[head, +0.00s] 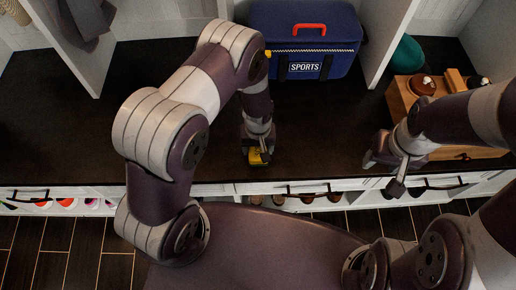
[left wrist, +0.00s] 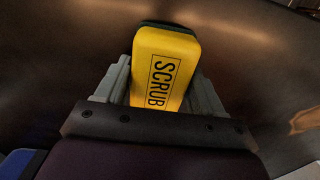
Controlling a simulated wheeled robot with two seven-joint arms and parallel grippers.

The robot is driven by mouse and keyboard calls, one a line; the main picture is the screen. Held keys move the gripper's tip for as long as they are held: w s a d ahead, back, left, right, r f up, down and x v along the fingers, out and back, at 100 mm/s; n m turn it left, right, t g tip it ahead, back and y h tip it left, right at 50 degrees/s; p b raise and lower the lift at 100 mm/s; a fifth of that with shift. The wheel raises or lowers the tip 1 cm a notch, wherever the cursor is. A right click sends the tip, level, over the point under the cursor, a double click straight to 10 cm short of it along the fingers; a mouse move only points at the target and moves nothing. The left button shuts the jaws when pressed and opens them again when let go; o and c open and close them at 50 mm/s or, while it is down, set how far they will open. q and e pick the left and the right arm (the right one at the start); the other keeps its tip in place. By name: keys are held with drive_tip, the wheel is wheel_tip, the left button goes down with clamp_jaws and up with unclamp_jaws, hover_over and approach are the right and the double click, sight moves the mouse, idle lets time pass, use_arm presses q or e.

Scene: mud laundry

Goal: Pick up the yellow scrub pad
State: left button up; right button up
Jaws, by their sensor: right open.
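The yellow scrub pad (head: 257,158) is at my left gripper's fingertips, over the dark counter near its front edge. In the left wrist view the pad (left wrist: 165,70) shows its "SCRUB" lettering and a dark green layer at its far end. My left gripper (head: 259,151) has a finger close against each side of the pad and looks shut on it; the fingers also show in the left wrist view (left wrist: 162,88). I cannot tell whether the pad touches the counter. My right gripper (head: 383,175) is open and empty above the counter's front edge, at the right.
A blue "SPORTS" cooler bag (head: 335,45) with a red handle stands at the back. A wooden box (head: 402,92) with brown-topped items is at the right, partly behind my right arm. White dividers (head: 388,42) rise behind. The dark counter (head: 60,140) is clear at the left.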

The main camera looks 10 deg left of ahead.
use_arm(q)
drive_tip(key=shift+r, duration=0.5)
drive_tip(key=r, duration=0.1)
drive_tip(key=r+p, duration=0.1)
drive_tip(key=d+r, duration=0.1)
drive_tip(key=r, duration=0.1)
drive_tip(key=shift+s+p, duration=0.25)
drive_tip(key=shift+p, duration=0.15)
drive_tip(key=s+d+r, duration=0.1)
drive_tip(key=d+r, duration=0.1)
drive_tip(key=d, duration=0.1)
drive_tip(key=s+d+r+p, duration=0.1)
drive_tip(key=s+d+r, duration=0.1)
drive_tip(key=d, duration=0.1)
drive_tip(key=s+d+r, duration=0.2)
drive_tip(key=d, duration=0.1)
drive_tip(key=shift+s+p, duration=0.15)
drive_tip(key=shift+p, duration=0.2)
